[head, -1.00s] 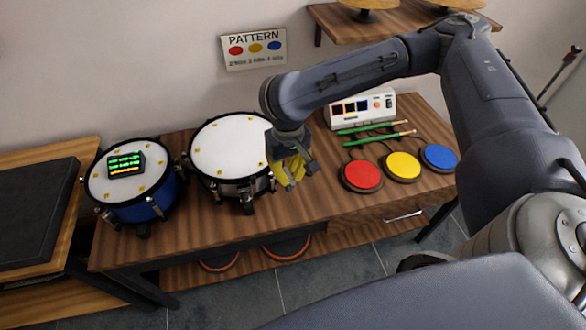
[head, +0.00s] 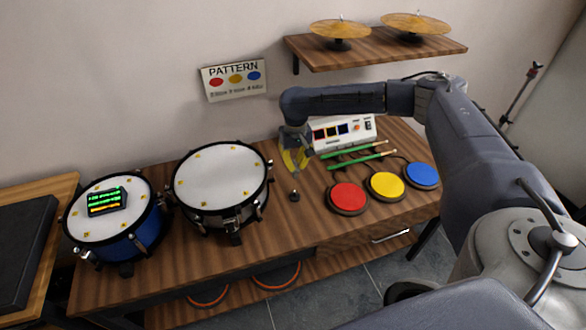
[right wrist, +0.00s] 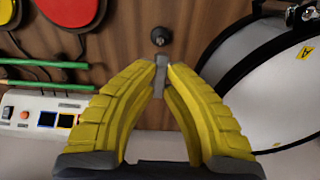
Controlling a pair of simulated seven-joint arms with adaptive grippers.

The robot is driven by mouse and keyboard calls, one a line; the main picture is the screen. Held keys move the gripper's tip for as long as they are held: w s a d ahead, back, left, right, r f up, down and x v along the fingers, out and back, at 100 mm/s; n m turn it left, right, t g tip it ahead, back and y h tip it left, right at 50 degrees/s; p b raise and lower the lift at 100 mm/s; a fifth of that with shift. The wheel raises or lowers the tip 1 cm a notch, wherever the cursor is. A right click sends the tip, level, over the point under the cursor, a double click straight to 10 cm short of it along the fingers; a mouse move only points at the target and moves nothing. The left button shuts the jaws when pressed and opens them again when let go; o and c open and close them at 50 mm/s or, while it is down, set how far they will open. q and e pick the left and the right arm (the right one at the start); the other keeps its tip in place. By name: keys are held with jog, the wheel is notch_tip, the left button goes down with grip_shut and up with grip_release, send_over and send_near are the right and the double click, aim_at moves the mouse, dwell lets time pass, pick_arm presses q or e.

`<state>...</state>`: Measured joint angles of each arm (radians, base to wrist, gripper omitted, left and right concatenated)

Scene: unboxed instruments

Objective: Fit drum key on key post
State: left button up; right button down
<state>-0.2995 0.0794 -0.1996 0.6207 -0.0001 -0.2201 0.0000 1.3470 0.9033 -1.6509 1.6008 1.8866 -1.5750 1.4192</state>
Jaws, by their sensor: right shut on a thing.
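The key post (head: 294,196) is a small dark knob standing on the wooden bench between the white-topped drum and the red pad. It also shows in the right wrist view (right wrist: 160,36), near the top centre. My right gripper (head: 294,168) has yellow fingers and is behind the post, toward the wall. In the right wrist view its fingertips (right wrist: 161,68) are shut on the drum key (right wrist: 161,76), a small grey metal piece. The key is apart from the post in that picture; its height above the bench is hard to tell. My left gripper is not in view.
The silver drum (head: 220,178) stands just left of the post, and a blue drum (head: 118,220) further left. Red (head: 347,197), yellow (head: 386,185) and blue (head: 422,175) pads, green sticks (head: 358,158) and a white control box (head: 342,133) lie to the right. Bench around the post is clear.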

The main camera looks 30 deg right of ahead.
aim_at(295, 173)
jog(key=shift+f, duration=0.15)
jog(key=shift+f, duration=2.25)
jog(key=shift+f, duration=1.55)
jog(key=shift+r, duration=0.15)
dwell(0.3)
jog(key=c, duration=1.5)
grip_release()
notch_tip(295, 173, up, 12)
